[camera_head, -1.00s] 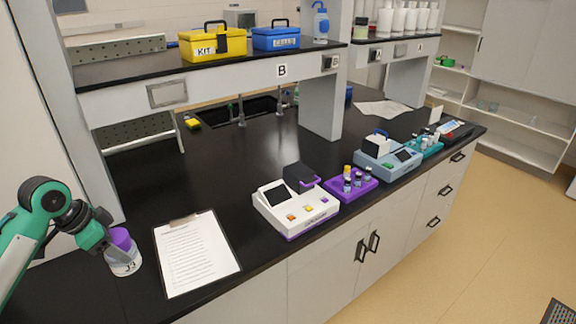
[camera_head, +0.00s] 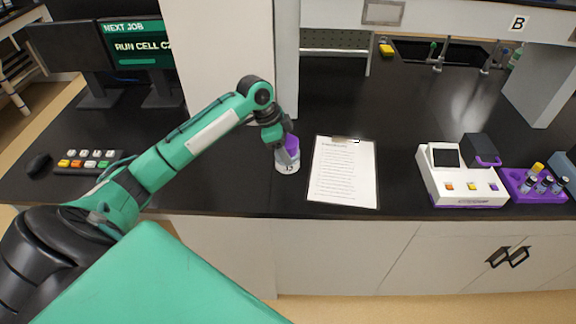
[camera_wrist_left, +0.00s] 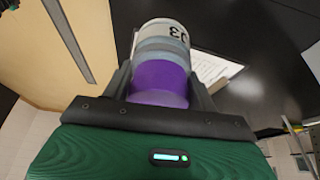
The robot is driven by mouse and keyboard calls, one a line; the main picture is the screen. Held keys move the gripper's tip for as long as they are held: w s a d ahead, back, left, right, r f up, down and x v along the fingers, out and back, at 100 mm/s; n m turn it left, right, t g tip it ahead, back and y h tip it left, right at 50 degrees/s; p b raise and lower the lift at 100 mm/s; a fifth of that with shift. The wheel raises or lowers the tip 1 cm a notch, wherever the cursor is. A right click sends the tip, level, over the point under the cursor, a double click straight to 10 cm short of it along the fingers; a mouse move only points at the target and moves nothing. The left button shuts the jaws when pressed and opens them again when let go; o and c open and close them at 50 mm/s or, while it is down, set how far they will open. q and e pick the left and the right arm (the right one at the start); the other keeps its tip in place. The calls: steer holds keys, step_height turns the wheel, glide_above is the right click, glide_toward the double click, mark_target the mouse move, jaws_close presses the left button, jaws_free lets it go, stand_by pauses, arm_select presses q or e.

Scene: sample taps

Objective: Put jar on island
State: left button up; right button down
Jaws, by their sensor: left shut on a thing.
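The jar (camera_head: 287,164) has a purple lid and a white label with dark characters that look like "J3". It is upright at the black island counter (camera_head: 240,188), left of the clipboard. I cannot tell whether its base touches the surface. My left gripper (camera_head: 283,146) is shut on the jar near its lid. In the left wrist view the jar (camera_wrist_left: 163,62) sits between the two fingers, with the purple lid nearest the palm. My right gripper is not in view.
A clipboard with paper (camera_head: 343,172) lies just right of the jar. A white instrument (camera_head: 461,178) and a purple vial rack (camera_head: 535,185) stand farther right. A keypad (camera_head: 88,162), mouse (camera_head: 38,165) and monitors (camera_head: 137,47) are at left. A grey pillar (camera_head: 228,60) rises behind my arm.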

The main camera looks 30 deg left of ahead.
arm_select(q)
step_height(320, 180, down, 5)
steer(key=shift+p, duration=0.45)
step_height(320, 180, down, 4)
steer(key=shift+r+p, duration=0.1)
steer(key=shift+p, duration=0.5)
steer(key=shift+f, duration=0.3)
steer(key=o, duration=1.1)
steer(key=shift+f, duration=0.1)
steer(key=shift+c, duration=0.2)
steer(key=shift+s+a+r+b, duration=0.1)
steer(key=shift+a+r+b, duration=0.1)
steer(key=shift+r+b, duration=0.25)
steer(key=b+v, duration=0.3)
steer(key=v, duration=0.8)
